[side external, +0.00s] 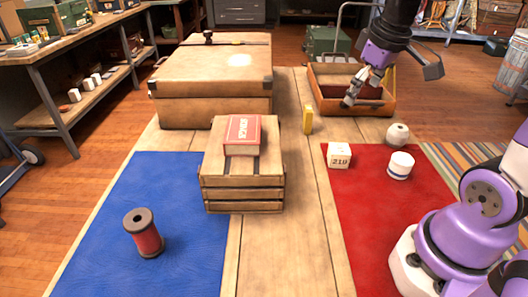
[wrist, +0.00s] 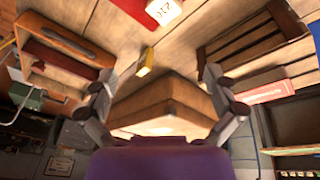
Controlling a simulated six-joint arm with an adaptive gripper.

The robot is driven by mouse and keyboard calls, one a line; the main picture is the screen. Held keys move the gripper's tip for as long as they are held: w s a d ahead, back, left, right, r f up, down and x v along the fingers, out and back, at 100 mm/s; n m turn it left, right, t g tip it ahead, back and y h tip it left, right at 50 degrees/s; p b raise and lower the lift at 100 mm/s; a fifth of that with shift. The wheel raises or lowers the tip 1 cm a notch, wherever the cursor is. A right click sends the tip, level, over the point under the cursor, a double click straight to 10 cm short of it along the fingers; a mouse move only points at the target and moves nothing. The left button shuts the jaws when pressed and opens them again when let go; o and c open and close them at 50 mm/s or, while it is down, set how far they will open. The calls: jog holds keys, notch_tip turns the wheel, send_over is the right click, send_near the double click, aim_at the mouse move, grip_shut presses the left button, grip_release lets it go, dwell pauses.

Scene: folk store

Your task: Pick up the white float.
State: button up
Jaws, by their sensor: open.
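The block also shows at the top of the wrist view (wrist: 164,11). My gripper (side external: 359,91) is open and empty, raised near the wooden tray, behind and left of the white things. Its spread fingers (wrist: 158,75) show in the wrist view.
A yellow block (side external: 308,119) stands nearby. A large case (side external: 212,100) and a crate (side external: 243,194) with a red book (side external: 243,134) are left. A dark-red spool (side external: 144,233) stands on the blue mat (side external: 180,190).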

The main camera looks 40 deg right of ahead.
jog(key=d+f+g, duration=0.2)
jog(key=d+f, duration=0.1)
jog(key=d, duration=0.8)
jog(key=y, duration=0.1)
send_over(401, 128)
jog(key=f, duration=0.2)
jog(key=w+a+f, duration=0.1)
jog(key=shift+f+g, duration=0.35)
jog(key=shift+g, duration=0.05)
jog(key=f, duration=0.3)
jog(key=d+f, duration=0.1)
jog(key=shift+s+f, duration=0.35)
jog(key=shift+f, duration=0.05)
notch_tip(401, 128, down, 6)
jog(key=shift+s+d+f, duration=0.1)
jog(key=c, duration=1.2)
